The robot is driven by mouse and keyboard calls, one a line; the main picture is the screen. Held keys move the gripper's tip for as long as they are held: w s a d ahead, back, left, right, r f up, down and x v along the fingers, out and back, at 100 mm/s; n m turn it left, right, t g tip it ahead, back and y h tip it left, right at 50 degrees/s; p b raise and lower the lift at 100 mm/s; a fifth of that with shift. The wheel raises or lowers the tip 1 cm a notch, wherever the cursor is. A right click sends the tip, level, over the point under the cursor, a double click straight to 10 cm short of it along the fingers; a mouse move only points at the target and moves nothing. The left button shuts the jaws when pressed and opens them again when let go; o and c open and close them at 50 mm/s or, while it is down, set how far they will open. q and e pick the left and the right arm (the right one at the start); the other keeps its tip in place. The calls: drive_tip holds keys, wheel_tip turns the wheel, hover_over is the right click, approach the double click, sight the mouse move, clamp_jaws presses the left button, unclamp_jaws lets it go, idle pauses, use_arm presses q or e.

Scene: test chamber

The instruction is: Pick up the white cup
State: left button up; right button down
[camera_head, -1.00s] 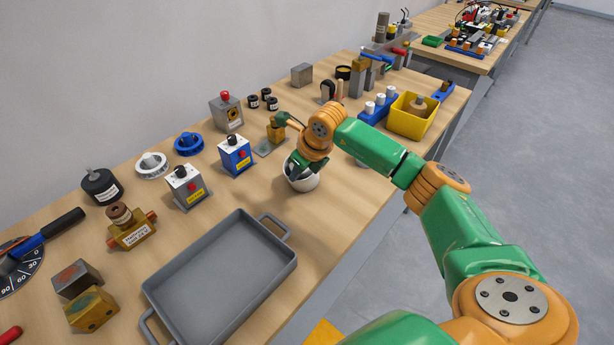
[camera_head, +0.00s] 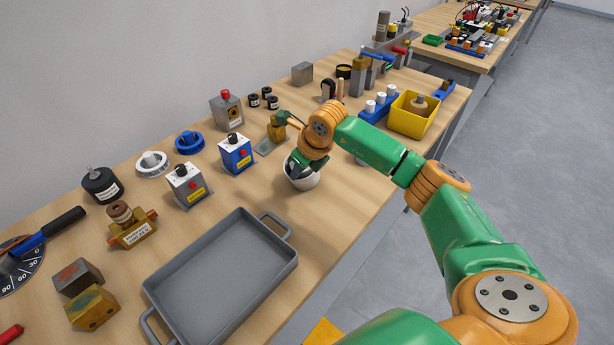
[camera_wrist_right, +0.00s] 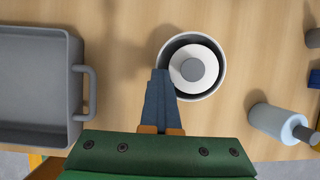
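The white cup (camera_head: 304,182) stands upright on the wooden table, right of the grey tray. In the right wrist view the cup (camera_wrist_right: 221,80) is seen from above, with a white disc with a grey knob (camera_wrist_right: 194,69) inside its rim. My right gripper (camera_head: 297,170) reaches down to the cup's rim. In the right wrist view its dark fingers (camera_wrist_right: 161,84) are close together at the cup's left rim and look shut on the wall. The fingers hide part of the rim. My left gripper is not in view.
The grey tray (camera_head: 287,262) lies at the front left. A blue-and-white box (camera_head: 235,155) and a brass part on a plate (camera_head: 276,130) stand behind the cup. A yellow bin (camera_head: 397,121) stands farther right. Bare table lies between tray and cup.

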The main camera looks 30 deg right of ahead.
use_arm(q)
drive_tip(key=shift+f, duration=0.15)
use_arm(e)
drive_tip(key=shift+s+d+f, duration=0.2)
drive_tip(key=shift+d+f, duration=0.1)
drive_tip(key=shift+f, duration=0.25)
drive_tip(key=shift+w+r+b, duration=0.15)
drive_tip(key=shift+w+b, duration=0.1)
drive_tip(key=shift+b, duration=0.15)
drive_tip(key=shift+w+d+r+b, duration=0.5)
drive_tip(key=shift+w+d+b, duration=0.05)
drive_tip(key=shift+w+b, duration=0.15)
drive_tip(key=shift+s+d+r+b, duration=0.15)
drive_tip(key=shift+d+r, duration=0.05)
drive_tip(key=shift+r, duration=0.3)
drive_tip(key=shift+s+d+r+b, duration=0.15)
drive_tip(key=shift+r, duration=0.3)
drive_tip(key=s+r+b, duration=0.4)
drive_tip(key=s+r, duration=0.5)
drive_tip(key=s, duration=0.4)
drive_tip(key=shift+a, duration=0.2)
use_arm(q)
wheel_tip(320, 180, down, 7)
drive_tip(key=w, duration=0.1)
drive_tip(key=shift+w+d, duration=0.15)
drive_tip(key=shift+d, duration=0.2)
use_arm(e)
drive_tip(key=shift+c, duration=1.6)
unclamp_jaws()
